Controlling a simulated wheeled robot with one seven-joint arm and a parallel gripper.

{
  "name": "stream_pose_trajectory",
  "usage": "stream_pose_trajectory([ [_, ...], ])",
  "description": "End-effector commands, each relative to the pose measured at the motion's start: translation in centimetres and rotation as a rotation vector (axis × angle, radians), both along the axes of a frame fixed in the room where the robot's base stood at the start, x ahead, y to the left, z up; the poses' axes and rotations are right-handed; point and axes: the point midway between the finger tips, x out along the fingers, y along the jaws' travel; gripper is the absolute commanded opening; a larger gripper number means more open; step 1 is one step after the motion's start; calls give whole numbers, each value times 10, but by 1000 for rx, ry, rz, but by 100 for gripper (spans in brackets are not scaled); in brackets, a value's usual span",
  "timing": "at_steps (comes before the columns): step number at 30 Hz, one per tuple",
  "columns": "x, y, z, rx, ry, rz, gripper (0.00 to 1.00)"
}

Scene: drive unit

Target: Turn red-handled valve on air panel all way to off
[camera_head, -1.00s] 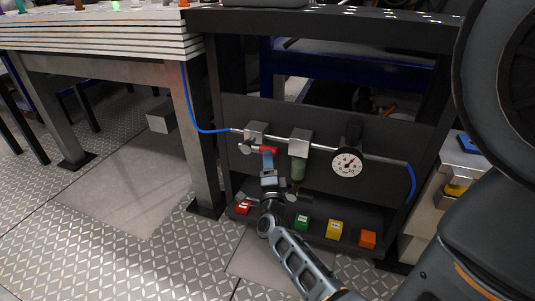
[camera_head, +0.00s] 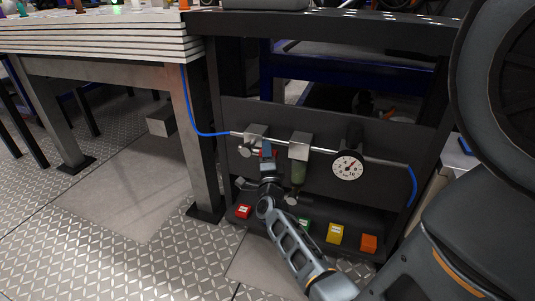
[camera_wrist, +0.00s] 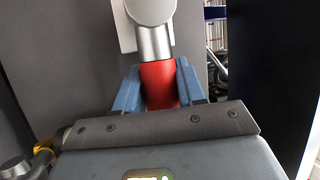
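The air panel (camera_head: 330,178) is a dark upright plate with a silver pipe across it. The red valve handle (camera_head: 273,154) is mostly hidden behind my gripper (camera_head: 268,158) in the head view. In the wrist view the red handle (camera_wrist: 160,84) hangs from a silver stem and round hub (camera_wrist: 152,20). It lies between the two blue fingers of my gripper (camera_wrist: 160,88), which sit close against both its sides. The handle's lower end is hidden by the gripper body.
A round white gauge (camera_head: 347,168) and a green-bowled filter (camera_head: 298,172) are right of the valve. Red (camera_head: 243,212), green (camera_head: 304,224), yellow (camera_head: 335,233) and orange (camera_head: 368,242) blocks sit on the shelf below. A table leg (camera_head: 197,145) stands left.

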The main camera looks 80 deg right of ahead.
Motion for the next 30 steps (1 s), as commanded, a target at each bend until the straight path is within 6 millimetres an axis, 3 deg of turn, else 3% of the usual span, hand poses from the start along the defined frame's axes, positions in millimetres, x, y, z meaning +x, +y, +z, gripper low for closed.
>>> stream_pose_trajectory([
  [12, 0, 0, -1, 1, 1, 1, 0],
  [30, 1, 1, 13, 13, 99, 1, 0],
])
